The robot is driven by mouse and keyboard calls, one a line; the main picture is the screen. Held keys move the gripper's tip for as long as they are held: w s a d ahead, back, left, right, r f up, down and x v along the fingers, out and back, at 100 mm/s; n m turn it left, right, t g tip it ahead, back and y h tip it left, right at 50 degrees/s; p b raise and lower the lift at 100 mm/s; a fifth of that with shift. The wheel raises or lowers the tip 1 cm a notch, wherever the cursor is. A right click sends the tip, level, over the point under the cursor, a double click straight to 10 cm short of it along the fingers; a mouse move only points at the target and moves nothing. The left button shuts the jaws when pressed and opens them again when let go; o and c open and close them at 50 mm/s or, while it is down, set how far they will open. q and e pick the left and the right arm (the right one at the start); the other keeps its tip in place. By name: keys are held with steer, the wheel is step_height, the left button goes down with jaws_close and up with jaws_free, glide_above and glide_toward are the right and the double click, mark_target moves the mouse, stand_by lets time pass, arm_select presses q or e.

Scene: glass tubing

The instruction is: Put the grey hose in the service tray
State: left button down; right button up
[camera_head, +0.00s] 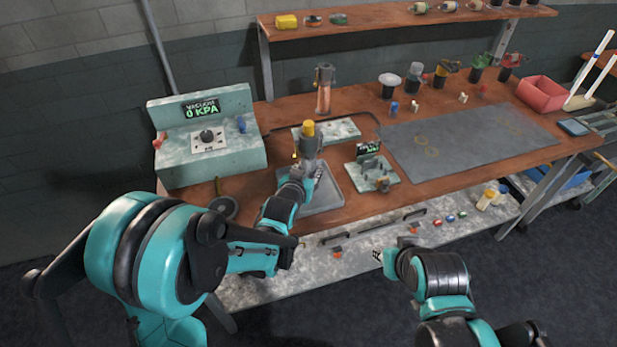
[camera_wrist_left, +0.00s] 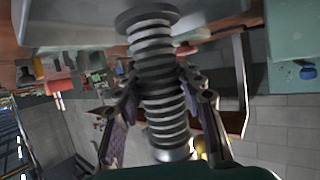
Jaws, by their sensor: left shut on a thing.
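The grey hose (camera_wrist_left: 158,85) is a ribbed, corrugated piece with a wide flange at one end. In the left wrist view it lies between the fingers of my left gripper (camera_wrist_left: 160,105), which is shut on it. In the head view my left gripper (camera_head: 305,172) is over the grey service tray (camera_head: 340,200), near its back left part; the arm covers part of the tray. I cannot tell whether the hose touches the tray. My right gripper (camera_head: 382,258) is low in front of the bench, away from the tray; its fingers are too small to read.
A vacuum gauge box (camera_head: 212,145) stands left of the tray. A small green-display fixture (camera_head: 372,172) stands close on its right. An orange-filled column (camera_head: 324,92) is behind. The grey mat (camera_head: 465,140) to the right is mostly clear. A red bin (camera_head: 541,94) stands far right.

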arm_select(q)
step_height(320, 180, down, 2)
steer(key=shift+f, duration=0.1)
steer(key=shift+r, duration=0.2)
arm_select(e)
steer(key=shift+f, duration=0.5)
arm_select(q)
steer(key=shift+f, duration=0.1)
steer(key=c, duration=1.4)
jaws_free()
steer(key=shift+f+b, duration=0.15)
steer(key=shift+b, duration=0.2)
steer(key=o, duration=0.4)
steer(key=shift+o, duration=0.2)
arm_select(e)
steer(key=shift+f, duration=0.15)
arm_select(q)
steer(key=shift+r, duration=0.2)
